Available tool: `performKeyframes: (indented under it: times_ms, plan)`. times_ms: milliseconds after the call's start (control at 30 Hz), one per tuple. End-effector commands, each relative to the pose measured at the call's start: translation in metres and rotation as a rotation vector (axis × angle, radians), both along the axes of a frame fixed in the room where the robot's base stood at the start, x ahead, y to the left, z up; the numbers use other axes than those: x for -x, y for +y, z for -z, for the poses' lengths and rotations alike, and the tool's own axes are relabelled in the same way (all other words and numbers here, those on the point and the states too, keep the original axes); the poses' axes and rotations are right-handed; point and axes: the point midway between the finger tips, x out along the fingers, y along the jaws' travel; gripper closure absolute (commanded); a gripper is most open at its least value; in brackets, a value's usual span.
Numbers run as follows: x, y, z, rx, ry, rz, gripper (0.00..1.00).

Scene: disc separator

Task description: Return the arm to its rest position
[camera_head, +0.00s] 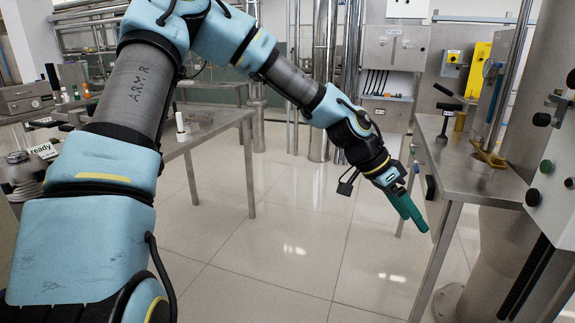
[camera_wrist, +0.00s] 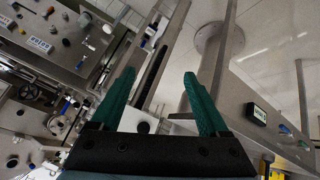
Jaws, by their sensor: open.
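My arm reaches across the head view from the left and bends down toward the middle right. My gripper (camera_head: 415,215) has green fingers and points down and to the right over the floor, left of the steel table at the right. In the wrist view, my gripper (camera_wrist: 165,85) shows its two green fingers spread wide apart with nothing between them. It is open and empty.
A steel table (camera_head: 470,170) stands close to the right of my gripper, with a brass-coloured part (camera_head: 487,155) on it. Another steel table (camera_head: 215,122) stands behind my arm. A control panel (camera_head: 555,150) is at the right edge. The tiled floor (camera_head: 270,240) between is clear.

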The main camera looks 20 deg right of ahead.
Motion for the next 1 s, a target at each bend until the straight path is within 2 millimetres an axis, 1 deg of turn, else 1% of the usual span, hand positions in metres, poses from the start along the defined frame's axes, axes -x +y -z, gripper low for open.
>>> performKeyframes:
  times_ms: [67,133,167,267,300,333,367,400,433,467,500,567,600,667,700,800,900,1000]
  plan:
    - [-0.002,0.003,0.002,-0.010,-0.003,-0.008,0.22]
    - [-0.009,0.015,0.009,-0.045,-0.011,-0.036,0.22]
    - [-0.014,0.023,0.013,-0.069,-0.016,-0.055,0.22]
    - [-0.038,0.066,0.031,-0.181,-0.039,-0.167,0.22]
    - [-0.051,0.090,0.038,-0.236,-0.048,-0.229,0.22]
    - [-0.060,0.109,0.042,-0.278,-0.055,-0.282,0.22]
    - [-0.070,0.129,0.045,-0.318,-0.061,-0.340,0.22]
    - [-0.081,0.157,0.047,-0.369,-0.068,-0.419,0.22]
    - [-0.089,0.177,0.048,-0.404,-0.070,-0.481,0.22]
    - [-0.096,0.198,0.047,-0.437,-0.072,-0.545,0.22]
    - [-0.104,0.226,0.046,-0.477,-0.074,-0.633,0.22]
    - [-0.114,0.269,0.040,-0.529,-0.073,-0.773,0.22]
    - [-0.118,0.297,0.036,-0.559,-0.068,-0.871,0.22]
    - [-0.119,0.337,0.027,-0.593,-0.054,-1.018,0.22]
    - [-0.118,0.361,0.021,-0.608,-0.043,-1.111,0.22]
    - [-0.110,0.411,0.009,-0.626,-0.005,-1.322,0.22]
    - [-0.101,0.441,0.001,-0.626,0.031,-1.466,0.22]
    - [-0.095,0.456,-0.003,-0.623,0.053,-1.542,0.22]
